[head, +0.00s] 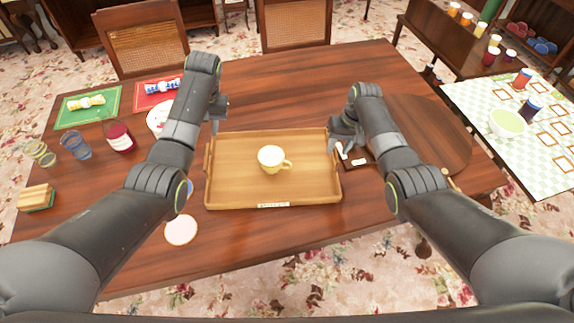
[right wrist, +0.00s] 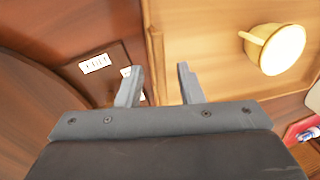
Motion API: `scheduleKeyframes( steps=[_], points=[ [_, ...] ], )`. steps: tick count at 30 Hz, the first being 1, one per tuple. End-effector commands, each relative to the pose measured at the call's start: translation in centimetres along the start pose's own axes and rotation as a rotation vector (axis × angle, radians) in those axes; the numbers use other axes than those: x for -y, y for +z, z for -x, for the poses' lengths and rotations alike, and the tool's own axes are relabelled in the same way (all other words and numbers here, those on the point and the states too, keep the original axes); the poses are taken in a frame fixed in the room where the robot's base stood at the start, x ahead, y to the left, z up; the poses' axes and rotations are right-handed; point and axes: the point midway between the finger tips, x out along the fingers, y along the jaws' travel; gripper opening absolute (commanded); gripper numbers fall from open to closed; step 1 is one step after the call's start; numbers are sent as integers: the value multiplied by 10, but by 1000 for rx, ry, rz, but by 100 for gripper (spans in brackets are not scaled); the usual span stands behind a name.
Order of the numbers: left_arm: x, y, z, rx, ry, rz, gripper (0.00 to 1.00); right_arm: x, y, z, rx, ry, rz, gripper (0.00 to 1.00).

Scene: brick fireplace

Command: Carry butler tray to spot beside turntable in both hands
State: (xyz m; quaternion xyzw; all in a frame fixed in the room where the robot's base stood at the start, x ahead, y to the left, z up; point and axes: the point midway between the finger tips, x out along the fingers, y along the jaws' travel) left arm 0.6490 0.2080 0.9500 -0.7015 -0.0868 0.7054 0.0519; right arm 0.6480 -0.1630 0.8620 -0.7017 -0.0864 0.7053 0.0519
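The wooden butler tray (head: 235,195) lies flat on the table with a cream mug (head: 270,157) standing in it. The tray (right wrist: 185,30) and mug (right wrist: 281,49) also show in the right wrist view. My left gripper (head: 217,118) is at the tray's far left corner; its fingers are too small to judge. My right gripper (head: 345,143) is at the tray's right side. In the right wrist view its fingers (right wrist: 158,84) are apart, with the tray's edge in line between them; contact cannot be told. The round wooden turntable (head: 435,130) is right of the tray, partly behind my right arm.
A dark plaque with white labels (head: 359,160) lies between tray and turntable. Left are glasses (head: 76,146), a red jar (head: 119,137), green (head: 88,107) and red (head: 155,94) mats, and a pink-white disc (head: 181,229). The table behind the tray is clear.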

Motion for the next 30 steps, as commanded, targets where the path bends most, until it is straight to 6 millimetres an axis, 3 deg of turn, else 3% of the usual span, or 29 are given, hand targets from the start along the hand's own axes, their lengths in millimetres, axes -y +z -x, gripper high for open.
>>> scheduleKeyframes(
  steps=[9, 15, 30],
  points=[
    [0, 0, 0, 0, 0, 0, 34, 0, -1, 58, -4, 0, 0, 34],
    [0, 0, 0, 0, 0, 0, 34, 0, -1, 82, -1, 0, 0, 34],
    [0, 0, 0, 0, 0, 0, 34, 0, 0, 88, 0, 0, 0, 34]
  ],
)
